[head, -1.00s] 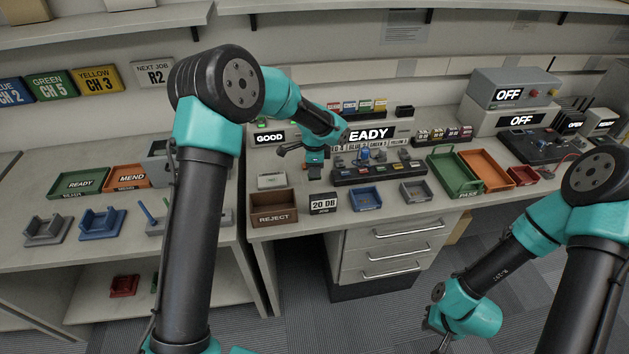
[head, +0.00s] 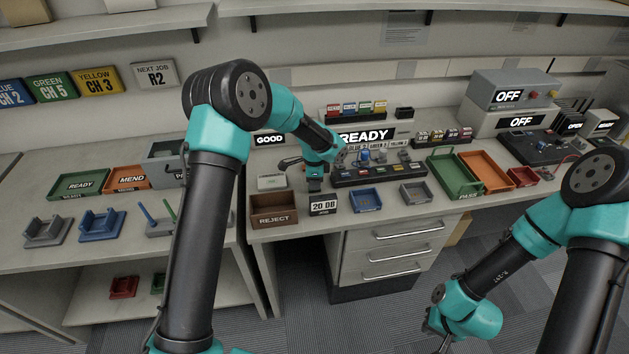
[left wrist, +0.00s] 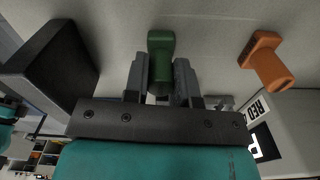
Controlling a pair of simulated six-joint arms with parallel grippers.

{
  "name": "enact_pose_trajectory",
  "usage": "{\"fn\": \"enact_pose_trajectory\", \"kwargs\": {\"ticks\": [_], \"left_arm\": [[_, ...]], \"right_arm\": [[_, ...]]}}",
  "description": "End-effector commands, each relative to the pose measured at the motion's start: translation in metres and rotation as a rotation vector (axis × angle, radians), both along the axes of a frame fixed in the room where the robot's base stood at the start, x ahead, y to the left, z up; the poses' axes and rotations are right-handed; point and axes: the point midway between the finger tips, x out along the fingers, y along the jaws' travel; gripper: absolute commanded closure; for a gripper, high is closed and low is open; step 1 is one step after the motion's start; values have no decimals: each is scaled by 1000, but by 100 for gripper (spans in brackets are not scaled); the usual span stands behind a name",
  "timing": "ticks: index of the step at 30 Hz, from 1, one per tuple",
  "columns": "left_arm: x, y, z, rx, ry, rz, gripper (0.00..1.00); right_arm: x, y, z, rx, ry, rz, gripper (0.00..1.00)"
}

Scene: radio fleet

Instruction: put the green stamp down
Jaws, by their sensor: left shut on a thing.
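My left gripper (head: 315,184) is low over the middle bench, just behind the 20 DB block (head: 323,204). In the left wrist view it (left wrist: 160,80) is shut on the green stamp (left wrist: 160,45), whose handle shows between the two fingers. The stamp seems close to the pale bench top, but I cannot tell whether it touches. In the head view the stamp is hidden by the gripper. An orange stamp (left wrist: 266,60) is to the right in the left wrist view, apart from the gripper. My right gripper (head: 437,325) hangs low in front of the drawers; its fingers are unclear.
A dark box (left wrist: 48,68) is close to the left finger in the left wrist view. The brown REJECT bin (head: 274,218) and a small pale box (head: 271,181) are left of the gripper. A dark rack (head: 380,175) and blue tray (head: 366,200) are to its right.

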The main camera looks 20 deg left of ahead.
Motion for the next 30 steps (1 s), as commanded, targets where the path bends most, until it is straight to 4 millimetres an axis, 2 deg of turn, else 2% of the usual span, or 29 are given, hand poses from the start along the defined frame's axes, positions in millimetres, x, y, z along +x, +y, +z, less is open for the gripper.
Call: {"fn": "enact_pose_trajectory", "kwargs": {"ticks": [6, 7, 15, 25, 30], "left_arm": [[0, 0, -3, 0, 0, 0, 90], [0, 0, -3, 0, 0, 0, 73], [0, 0, -3, 0, 0, 0, 50], [0, 0, 1, 0, -1, -1, 50], [1, 0, 19, 1, -3, -1, 50]], "right_arm": [[0, 0, 0, 0, 0, 0, 100], [0, 0, 0, 0, 0, 0, 100], [0, 0, 0, 0, 0, 0, 100], [0, 0, 0, 0, 0, 0, 100], [0, 0, 0, 0, 0, 0, 100]]}}
